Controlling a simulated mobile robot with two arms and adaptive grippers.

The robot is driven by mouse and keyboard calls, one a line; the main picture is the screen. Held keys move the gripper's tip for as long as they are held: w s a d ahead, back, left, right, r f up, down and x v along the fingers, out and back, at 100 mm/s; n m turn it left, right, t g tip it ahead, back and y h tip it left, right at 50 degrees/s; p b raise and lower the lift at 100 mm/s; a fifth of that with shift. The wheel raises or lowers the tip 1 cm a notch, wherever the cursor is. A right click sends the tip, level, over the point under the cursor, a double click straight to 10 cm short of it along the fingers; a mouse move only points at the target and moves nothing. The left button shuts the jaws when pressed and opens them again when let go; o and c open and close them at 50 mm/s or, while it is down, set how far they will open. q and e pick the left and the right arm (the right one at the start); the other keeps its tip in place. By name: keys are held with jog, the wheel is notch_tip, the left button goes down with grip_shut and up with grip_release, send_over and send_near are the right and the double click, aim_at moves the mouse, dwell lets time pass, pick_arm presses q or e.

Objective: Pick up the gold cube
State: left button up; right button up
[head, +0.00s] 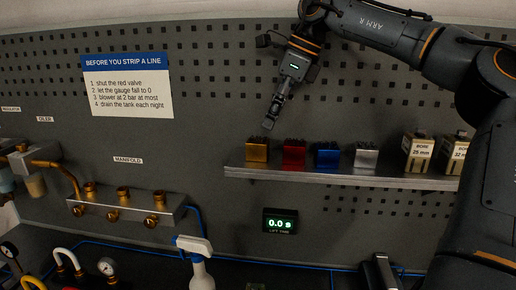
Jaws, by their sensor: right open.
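The gold cube (257,151) sits at the left end of a narrow shelf (340,179) on the pegboard wall, with dark ridges on its top. My right gripper (268,124) is open above the gold cube and slightly to its right, pointing down and a little left. There appears to be a small gap between the fingertips and the cube's top. I see nothing between the fingers. My left gripper is not in the head view.
A red cube (293,154), a blue cube (327,155) and a silver cube (365,155) stand to the right along the shelf, then a bore block (418,153) and another. A timer display (280,221) hangs below. The wall left of the shelf is free up to the manifold (128,206).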

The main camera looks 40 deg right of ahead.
aim_at(258, 141)
jog(key=x, duration=0.3)
jog(key=shift+w+d+f, duration=0.15)
jog(key=shift+w, duration=0.1)
jog(key=shift+w+f+p, duration=0.3)
jog(key=shift+f+p, duration=0.15)
jog(key=shift+p, duration=0.2)
jog(key=p+x, duration=0.1)
jog(key=x, duration=0.2)
jog(key=shift+w+f, duration=0.2)
jog(key=shift+w, duration=0.05)
jog(key=shift+w+f, duration=0.15)
jog(key=shift+f, duration=0.15)
jog(key=shift+c, duration=1.1)
jog(key=c, duration=1.1)
jog(key=shift+r, duration=0.1)
grip_shut()
